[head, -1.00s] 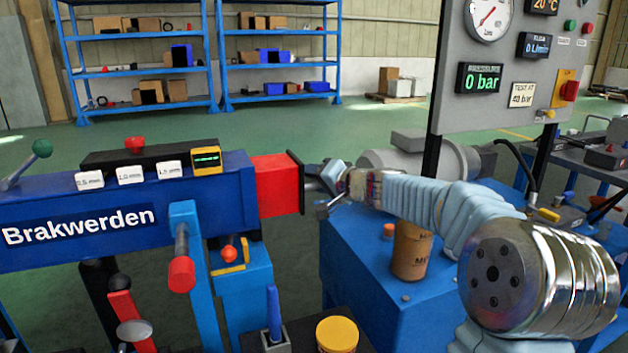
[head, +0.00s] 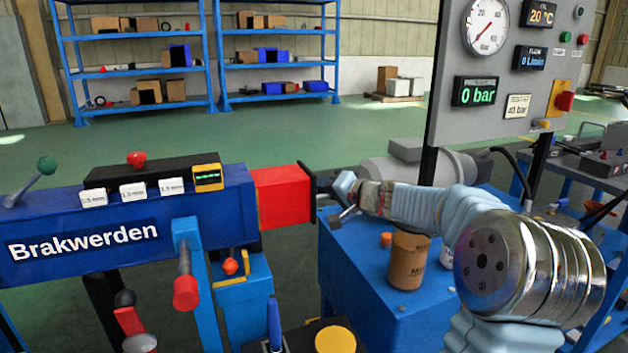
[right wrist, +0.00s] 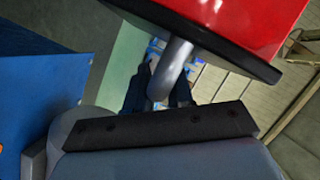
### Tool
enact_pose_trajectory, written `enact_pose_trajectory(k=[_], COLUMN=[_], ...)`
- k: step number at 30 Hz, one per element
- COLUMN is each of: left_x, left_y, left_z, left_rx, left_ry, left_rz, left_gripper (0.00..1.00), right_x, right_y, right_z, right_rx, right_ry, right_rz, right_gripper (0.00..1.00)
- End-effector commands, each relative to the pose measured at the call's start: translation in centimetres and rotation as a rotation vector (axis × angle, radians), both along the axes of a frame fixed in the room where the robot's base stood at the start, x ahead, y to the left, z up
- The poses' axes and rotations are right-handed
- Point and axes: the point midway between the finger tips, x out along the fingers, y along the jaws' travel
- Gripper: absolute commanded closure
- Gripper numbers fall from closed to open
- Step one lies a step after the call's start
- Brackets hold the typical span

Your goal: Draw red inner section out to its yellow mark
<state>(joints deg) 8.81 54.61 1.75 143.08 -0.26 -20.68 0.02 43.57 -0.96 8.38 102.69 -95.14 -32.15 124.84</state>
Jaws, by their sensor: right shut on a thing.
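The blue boom (head: 225,217) marked Brakwerden lies across the left of the head view. The red inner section (head: 284,196) sticks out of its right end a short way and carries a dark end plate (head: 313,192). No yellow mark shows on the visible red part. My right gripper (head: 338,198) is at the end plate. In the right wrist view, a grey handle (right wrist: 176,60) comes off the plate under the red section (right wrist: 240,25), and my right gripper (right wrist: 160,88) is shut on it. My left gripper is out of view.
A blue bench (head: 360,270) with a brown can (head: 407,260) stands below my right arm. A grey gauge panel (head: 480,110) reading 0 bar rises behind the arm. A yellow-lidded can (head: 335,340) is at the bottom. Green floor lies open behind, before blue shelves (head: 140,70).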

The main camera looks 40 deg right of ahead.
Motion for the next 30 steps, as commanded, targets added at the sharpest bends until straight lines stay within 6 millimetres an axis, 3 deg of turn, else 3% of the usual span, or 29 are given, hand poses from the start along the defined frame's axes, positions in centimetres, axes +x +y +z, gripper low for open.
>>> enact_pose_trajectory(k=[9,10,14,23,26,30], left_x=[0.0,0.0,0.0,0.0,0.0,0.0], left_y=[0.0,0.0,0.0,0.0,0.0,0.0], left_z=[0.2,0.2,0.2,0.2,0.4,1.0], left_rx=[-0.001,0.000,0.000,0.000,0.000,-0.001], left_ry=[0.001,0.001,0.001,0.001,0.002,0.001], left_rz=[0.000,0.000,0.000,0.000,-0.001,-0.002], left_gripper=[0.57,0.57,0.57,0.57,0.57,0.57], right_x=[-0.3,-0.3,-0.2,-0.3,-1.1,-3.8], right_y=[-0.7,-0.7,-0.6,-0.4,-0.4,-0.5], right_z=[-0.1,-0.1,-0.1,0.0,0.3,1.1], right_rx=[-0.001,-0.001,-0.001,-0.001,-0.001,-0.002], right_ry=[0.000,0.000,0.000,-0.001,-0.001,-0.002], right_rz=[-0.011,-0.011,-0.008,-0.004,-0.004,-0.007], right_gripper=[1.00,0.77,0.58,0.58,0.58,0.58])
